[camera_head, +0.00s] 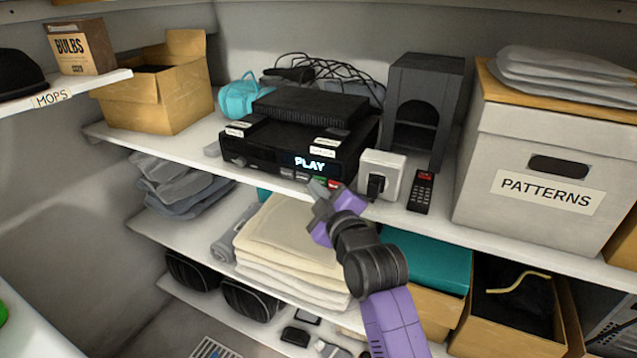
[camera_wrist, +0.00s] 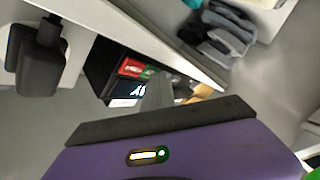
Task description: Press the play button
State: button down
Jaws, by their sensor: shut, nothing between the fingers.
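A black media player (camera_head: 262,150) stands on the upper shelf, its lit display (camera_head: 309,164) reading "PLAY". Small buttons line its lower front edge, including a green one (camera_head: 318,180) and a red one (camera_head: 334,184). In the wrist view the red button (camera_wrist: 131,67) and green button (camera_wrist: 149,71) show beside the fingers. My gripper (camera_head: 318,187) is shut and empty, its tip close in front of the green button. It also shows in the wrist view (camera_wrist: 158,88), partly covering the player's front. I cannot tell whether the tip touches a button.
A white socket box with a black plug (camera_head: 382,175) and a black remote (camera_head: 421,191) stand right of the player. A "PATTERNS" box (camera_head: 545,185) is farther right.

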jog(key=shift+s, duration=0.1)
jog(key=shift+s+a+p, duration=0.25)
jog(key=shift+s+p, duration=0.15)
jog(key=shift+s, duration=0.25)
jog(key=shift+s, duration=0.1)
jog(key=s, duration=0.1)
jog(key=s+a+p, duration=0.1)
jog(key=s, duration=0.1)
jog(key=s+p, duration=0.1)
jog(key=shift+s+a, duration=0.25)
jog(key=shift+a, duration=0.15)
dwell(0.5)
